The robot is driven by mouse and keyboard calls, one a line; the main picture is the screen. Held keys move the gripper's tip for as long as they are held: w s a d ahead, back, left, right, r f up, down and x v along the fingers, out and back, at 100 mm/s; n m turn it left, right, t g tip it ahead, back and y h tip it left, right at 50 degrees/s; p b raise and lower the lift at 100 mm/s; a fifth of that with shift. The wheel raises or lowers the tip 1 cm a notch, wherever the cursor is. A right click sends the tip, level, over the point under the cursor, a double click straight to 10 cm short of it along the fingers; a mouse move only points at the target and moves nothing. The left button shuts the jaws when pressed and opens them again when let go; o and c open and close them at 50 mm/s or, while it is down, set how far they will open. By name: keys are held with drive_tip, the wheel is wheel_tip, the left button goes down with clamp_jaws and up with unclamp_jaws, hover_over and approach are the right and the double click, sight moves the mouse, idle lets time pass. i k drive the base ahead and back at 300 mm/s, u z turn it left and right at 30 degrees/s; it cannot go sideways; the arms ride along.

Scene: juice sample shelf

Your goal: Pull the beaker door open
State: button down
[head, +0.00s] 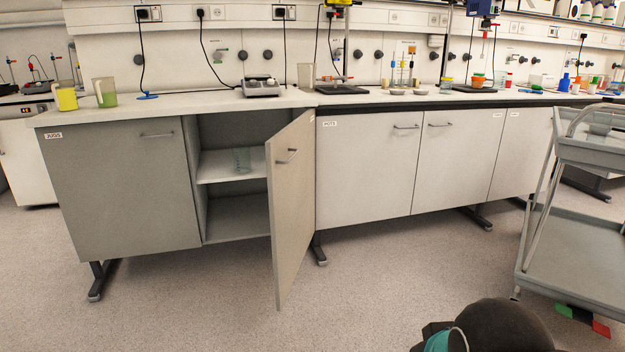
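The beaker door (291,215) stands swung out from the cupboard front, hinged on its right side. Its bar handle (287,156) shows near the top. Behind it the cupboard is open, with a white inner shelf (217,167). A clear beaker (242,160) stands upright on that shelf. The door's label cannot be read. My gripper is not in view; only a dark rounded part of my arm with a teal ring shows at the bottom right. Nothing is seen touching the door.
The closed JUGS door (120,195) is on the left and closed POTS door (365,180) on the right. A grey trolley (580,245) stands at the far right. Jugs and glassware stand on the worktop. The floor (180,315) before the cupboards is clear.

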sight(290, 154)
drive_tip(key=z, duration=0.2)
drive_tip(key=i, duration=0.65)
drive_tip(key=u, duration=0.6)
drive_tip(key=i, duration=1)
drive_tip(key=u, duration=0.15)
